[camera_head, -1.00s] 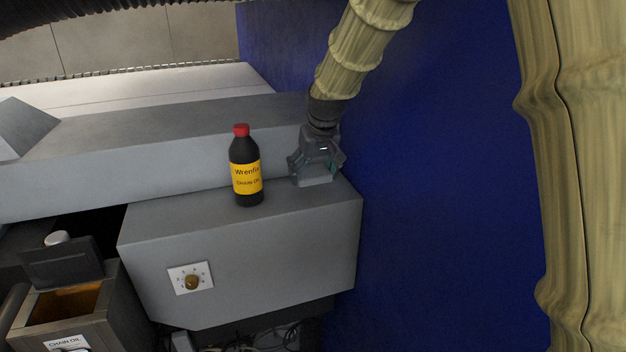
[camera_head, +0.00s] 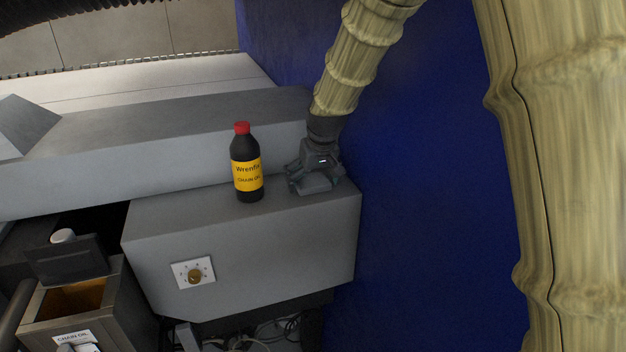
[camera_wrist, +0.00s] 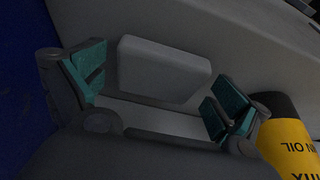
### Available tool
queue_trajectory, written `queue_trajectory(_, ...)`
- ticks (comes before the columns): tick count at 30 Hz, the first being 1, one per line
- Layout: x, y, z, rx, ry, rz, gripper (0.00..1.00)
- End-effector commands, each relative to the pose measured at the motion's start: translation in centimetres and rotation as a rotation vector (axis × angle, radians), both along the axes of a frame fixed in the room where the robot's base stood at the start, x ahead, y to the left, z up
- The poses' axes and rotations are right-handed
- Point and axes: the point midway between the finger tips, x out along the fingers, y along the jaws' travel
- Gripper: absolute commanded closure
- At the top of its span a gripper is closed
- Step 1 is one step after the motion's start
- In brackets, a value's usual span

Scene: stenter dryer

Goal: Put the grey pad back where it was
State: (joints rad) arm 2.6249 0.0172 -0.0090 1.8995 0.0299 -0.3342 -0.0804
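The grey pad (camera_wrist: 165,68) is a pale block with rounded edges. In the wrist view it lies between the two teal-faced fingers of my gripper (camera_wrist: 158,88), with a narrow gap showing at each side. My gripper (camera_head: 314,182) is low over the right end of the grey box top, pointing down. It appears open around the pad and not closed on it. In the head view the gripper covers most of the pad, so its contact with the box top is hard to see.
A black bottle of chain oil with a red cap (camera_head: 247,165) stands upright just left of my gripper. The grey box (camera_head: 250,240) has a knob on its front. A blue wall (camera_head: 430,180) is close on the right. An open oil container (camera_head: 85,300) is at lower left.

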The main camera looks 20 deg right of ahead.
Motion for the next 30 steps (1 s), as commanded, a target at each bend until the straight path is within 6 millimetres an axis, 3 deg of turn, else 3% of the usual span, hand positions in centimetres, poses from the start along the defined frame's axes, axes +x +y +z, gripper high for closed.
queue_trajectory(14, -0.3, 0.0, 1.0, 0.000, -0.002, 0.000, 0.00)
queue_trajectory(30, -2.9, -0.1, 7.3, 0.000, -0.004, 0.000, 0.00)
